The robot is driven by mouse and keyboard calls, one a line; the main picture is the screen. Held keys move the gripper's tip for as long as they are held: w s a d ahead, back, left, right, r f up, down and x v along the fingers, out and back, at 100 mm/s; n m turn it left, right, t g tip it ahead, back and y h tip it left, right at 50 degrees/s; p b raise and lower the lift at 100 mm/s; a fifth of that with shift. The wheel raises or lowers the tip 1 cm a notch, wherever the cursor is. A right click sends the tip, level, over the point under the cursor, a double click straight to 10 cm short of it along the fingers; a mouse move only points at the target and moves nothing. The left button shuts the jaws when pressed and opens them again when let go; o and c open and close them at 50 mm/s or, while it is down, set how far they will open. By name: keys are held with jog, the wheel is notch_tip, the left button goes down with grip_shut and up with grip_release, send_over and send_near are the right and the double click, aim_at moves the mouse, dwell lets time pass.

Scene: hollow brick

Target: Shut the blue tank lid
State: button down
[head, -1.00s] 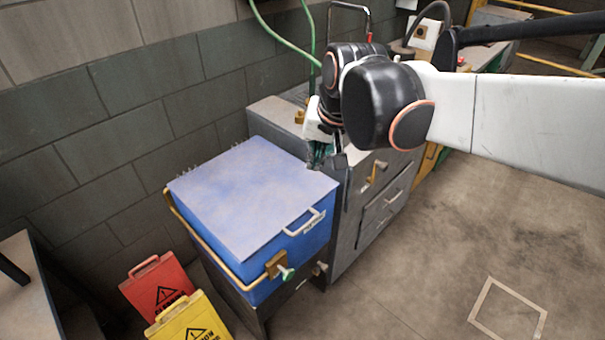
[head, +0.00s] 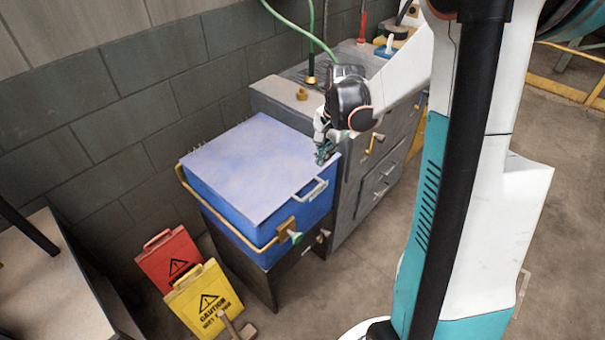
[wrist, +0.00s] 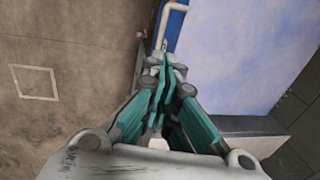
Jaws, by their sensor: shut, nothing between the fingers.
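The blue tank (head: 262,236) stands against the wall in the head view, on a dark stand. Its lid (head: 250,165), pale blue on top, lies flat over the tank and looks down on it all round. A light handle (head: 310,190) is on the tank's front face, near the right corner. My gripper (head: 325,155) is shut and empty by the lid's right edge, near that corner. In the wrist view the gripper fingers (wrist: 160,75) meet beside the lid edge, with the lid (wrist: 240,50) to the right. Whether they touch the lid I cannot tell.
A grey cabinet (head: 365,205) with drawers adjoins the tank on the right. A red sign (head: 172,260) and a yellow caution sign (head: 205,300) stand on the floor at the tank's left front. A table (head: 50,290) is at far left. Open floor lies in front.

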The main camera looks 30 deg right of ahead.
aim_at(315, 190)
jog(key=f+b, duration=0.1)
jog(key=f, duration=0.3)
jog(key=w+f+b, duration=0.1)
jog(key=f+b, duration=0.1)
jog(key=f, duration=0.3)
jog(key=w+f+b, duration=0.1)
jog(key=f+b, duration=0.1)
jog(key=f, duration=0.2)
jog(key=shift+a+f, duration=0.4)
